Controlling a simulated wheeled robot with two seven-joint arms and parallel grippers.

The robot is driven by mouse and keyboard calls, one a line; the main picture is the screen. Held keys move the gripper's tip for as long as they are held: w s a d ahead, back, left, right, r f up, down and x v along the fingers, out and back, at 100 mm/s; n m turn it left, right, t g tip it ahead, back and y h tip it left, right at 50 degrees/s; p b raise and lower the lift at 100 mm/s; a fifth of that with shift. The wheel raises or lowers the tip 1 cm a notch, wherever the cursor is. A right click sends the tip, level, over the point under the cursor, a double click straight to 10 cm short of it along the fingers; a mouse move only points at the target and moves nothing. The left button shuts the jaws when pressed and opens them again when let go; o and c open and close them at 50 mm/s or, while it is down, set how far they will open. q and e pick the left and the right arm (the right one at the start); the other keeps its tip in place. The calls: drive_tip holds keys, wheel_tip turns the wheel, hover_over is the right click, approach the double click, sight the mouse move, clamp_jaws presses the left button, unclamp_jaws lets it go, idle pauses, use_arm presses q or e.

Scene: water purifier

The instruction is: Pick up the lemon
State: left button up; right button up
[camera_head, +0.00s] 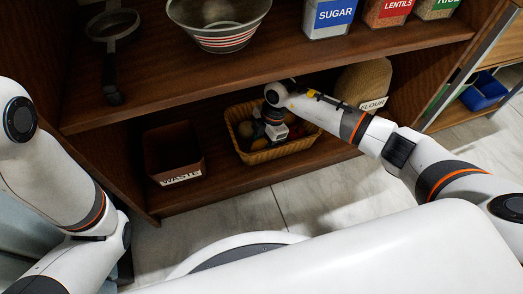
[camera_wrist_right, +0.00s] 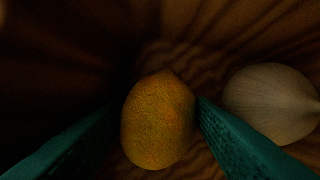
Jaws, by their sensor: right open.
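In the right wrist view, the lemon (camera_wrist_right: 158,122) is yellow-orange with a pointed tip. It lies between the two teal fingers of my right gripper (camera_wrist_right: 152,130). The fingers are apart, one on each side of it; the right finger is very close to its side, and I cannot tell if it touches. In the head view, my right gripper (camera_head: 277,132) reaches down into a wicker basket (camera_head: 262,156) on the lower shelf and hides part of what is inside. The lemon cannot be made out there. My left arm shows at the left, but its gripper is out of view.
A pale onion-like item (camera_wrist_right: 272,103) lies right of the lemon. A brown waste bin (camera_head: 173,152) stands left of the basket, and a flour sack (camera_head: 363,82) stands behind my right arm. The upper shelf (camera_head: 165,80) overhangs the basket, with a striped bowl (camera_head: 218,22) on it.

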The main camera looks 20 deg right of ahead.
drive_tip(key=shift+s+a+f, duration=0.1)
drive_tip(key=shift+f, duration=0.1)
drive_tip(key=c, duration=0.6)
drive_tip(key=shift+c, duration=0.2)
drive_tip(key=shift+r, duration=0.1)
